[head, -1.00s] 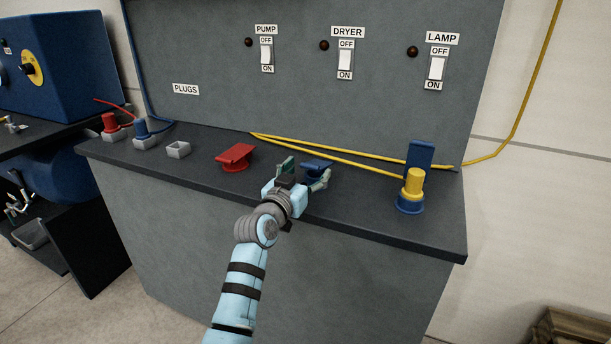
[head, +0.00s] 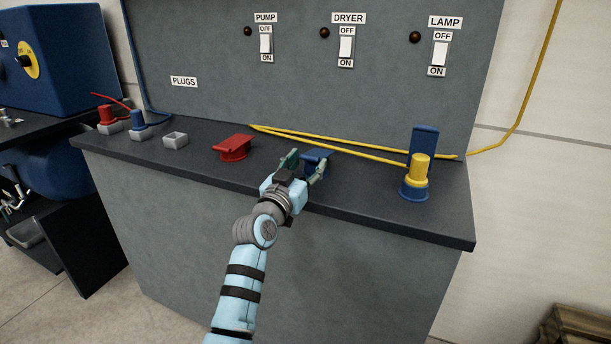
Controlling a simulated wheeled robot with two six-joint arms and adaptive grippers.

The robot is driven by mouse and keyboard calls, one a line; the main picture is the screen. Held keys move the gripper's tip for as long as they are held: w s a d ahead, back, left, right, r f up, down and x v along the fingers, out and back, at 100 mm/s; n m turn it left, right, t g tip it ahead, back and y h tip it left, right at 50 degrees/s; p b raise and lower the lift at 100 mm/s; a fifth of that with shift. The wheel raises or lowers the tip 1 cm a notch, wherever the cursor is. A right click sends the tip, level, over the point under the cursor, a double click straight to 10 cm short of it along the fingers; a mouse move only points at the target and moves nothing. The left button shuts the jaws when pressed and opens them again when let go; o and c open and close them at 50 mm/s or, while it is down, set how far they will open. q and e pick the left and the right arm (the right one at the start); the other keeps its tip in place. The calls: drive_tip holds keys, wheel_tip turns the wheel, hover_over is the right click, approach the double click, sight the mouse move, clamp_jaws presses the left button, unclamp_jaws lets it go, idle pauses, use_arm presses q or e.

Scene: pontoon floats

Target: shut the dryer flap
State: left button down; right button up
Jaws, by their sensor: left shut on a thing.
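The blue dryer socket with its flap (head: 318,154) sits on the dark counter, below the DRYER switch. Its flap looks folded down flat over the socket, though my gripper hides its near part. My left gripper (head: 304,165) reaches it from the front, with one green finger on each side. It is shut on the blue flap. My right gripper is not in view.
A red socket with a flat flap (head: 234,147) is to the left. A yellow plug (head: 419,168) stands in a blue socket at right, with a blue flap (head: 424,144) upright behind. Yellow cable (head: 340,144) crosses the counter (head: 370,191) behind my gripper.

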use_arm(q)
wheel_tip(320, 180, down, 2)
drive_tip(key=shift+f+b, duration=0.1)
drive_tip(key=shift+b, duration=0.35)
drive_tip(key=shift+r, duration=0.2)
drive_tip(key=c, duration=0.8)
unclamp_jaws()
drive_tip(key=shift+o, duration=0.2)
drive_tip(key=v, duration=1.2)
